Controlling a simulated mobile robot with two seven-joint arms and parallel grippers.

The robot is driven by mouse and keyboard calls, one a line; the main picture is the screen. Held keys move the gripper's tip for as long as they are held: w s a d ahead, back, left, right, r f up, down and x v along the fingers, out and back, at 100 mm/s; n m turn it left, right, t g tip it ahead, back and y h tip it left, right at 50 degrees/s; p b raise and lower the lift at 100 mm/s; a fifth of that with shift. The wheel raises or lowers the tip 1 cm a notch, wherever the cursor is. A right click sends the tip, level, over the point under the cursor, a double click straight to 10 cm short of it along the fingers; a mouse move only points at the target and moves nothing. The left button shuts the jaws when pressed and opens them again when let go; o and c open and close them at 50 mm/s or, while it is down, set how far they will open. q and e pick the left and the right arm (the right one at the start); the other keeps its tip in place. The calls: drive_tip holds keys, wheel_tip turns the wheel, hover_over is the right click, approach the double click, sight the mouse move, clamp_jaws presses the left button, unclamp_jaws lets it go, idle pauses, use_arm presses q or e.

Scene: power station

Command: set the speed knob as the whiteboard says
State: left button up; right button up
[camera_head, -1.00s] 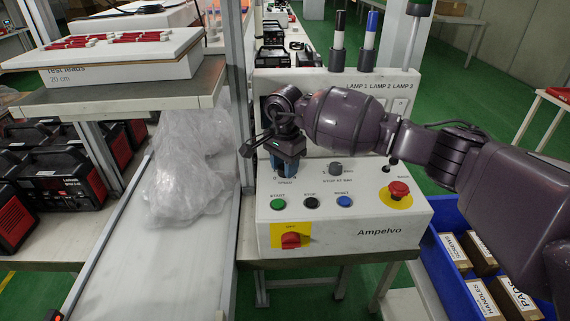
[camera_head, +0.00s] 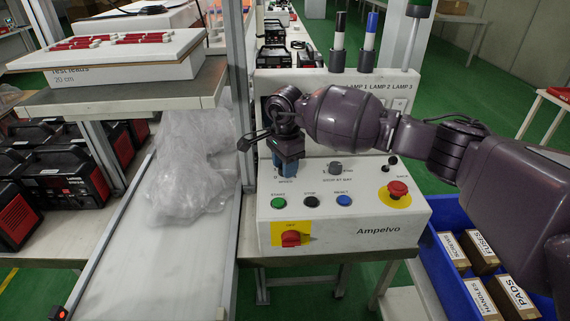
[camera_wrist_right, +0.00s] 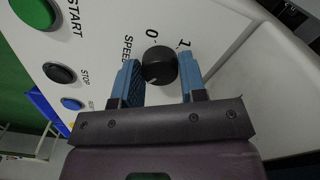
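The speed knob (camera_wrist_right: 160,66) is a round black dial with a light pointer mark, on the sloped white face of the Ampelvo panel (camera_head: 330,215). In the right wrist view it sits between the two blue fingers of my right gripper (camera_wrist_right: 160,76). I cannot tell about contact. The labels 0, 1 and SPEED show around it. In the head view my right gripper (camera_head: 289,163) hides the knob. My left gripper and the whiteboard are not in view.
Near the gripper are the START button (camera_head: 278,203), STOP button (camera_head: 311,202), RESET button (camera_head: 344,200), another black knob (camera_head: 335,168) and a red emergency button (camera_head: 397,188). A blue crate (camera_head: 452,282) with labelled boxes stands at right. Plastic wrap (camera_head: 190,165) lies at left.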

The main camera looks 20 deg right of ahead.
drive_tip(key=o, duration=0.4)
wheel_tip(320, 180, up, 11)
drive_tip(key=shift+p, duration=0.45)
idle(0.4)
drive_tip(key=shift+f, duration=0.1)
